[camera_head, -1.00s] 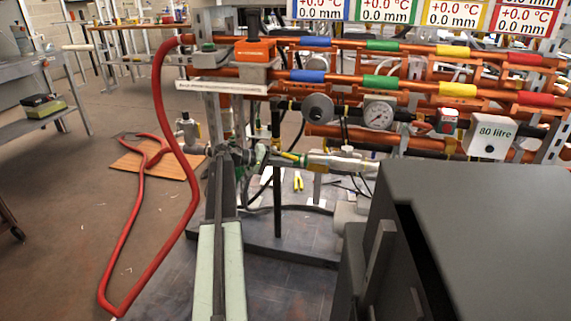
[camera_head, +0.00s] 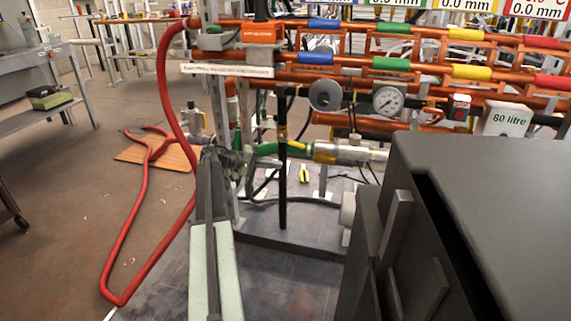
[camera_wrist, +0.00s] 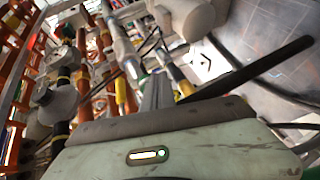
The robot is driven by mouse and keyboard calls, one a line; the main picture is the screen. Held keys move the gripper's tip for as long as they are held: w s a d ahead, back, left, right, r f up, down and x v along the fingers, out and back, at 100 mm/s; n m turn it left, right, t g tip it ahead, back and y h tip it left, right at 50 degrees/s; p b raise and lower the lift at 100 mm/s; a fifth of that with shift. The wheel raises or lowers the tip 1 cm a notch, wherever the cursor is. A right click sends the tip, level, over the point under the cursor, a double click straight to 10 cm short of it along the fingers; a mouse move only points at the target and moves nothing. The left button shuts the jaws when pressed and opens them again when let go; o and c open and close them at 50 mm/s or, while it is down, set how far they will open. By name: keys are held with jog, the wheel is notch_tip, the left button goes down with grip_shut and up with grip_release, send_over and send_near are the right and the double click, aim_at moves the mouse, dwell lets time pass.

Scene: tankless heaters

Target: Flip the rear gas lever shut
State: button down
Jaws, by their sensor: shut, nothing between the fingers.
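A thin yellow strip (camera_head: 297,145), perhaps a gas lever, lies along the silver and green pipework low on the rack in the head view. In the wrist view a yellow handle-like piece (camera_wrist: 185,86) shows just right of the fingers and another yellow piece (camera_wrist: 120,90) to their left. I cannot tell which is the rear gas lever or how it is set. My gripper (camera_head: 214,156) is shut and empty, left of the strip in the head view. Its narrow fingers (camera_wrist: 157,92) point at the pipework in the wrist view; contact cannot be told.
A red hose (camera_head: 150,215) loops down to the floor at left. A black upright pipe (camera_head: 282,180) stands right of my gripper. Yellow pliers (camera_head: 304,174) lie low behind.

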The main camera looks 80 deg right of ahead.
jog(key=w, duration=0.1)
jog(key=w+a, duration=0.1)
jog(key=w, duration=0.2)
jog(key=shift+a+f, duration=0.2)
jog(key=shift+f, duration=0.2)
jog(key=shift+s, duration=0.1)
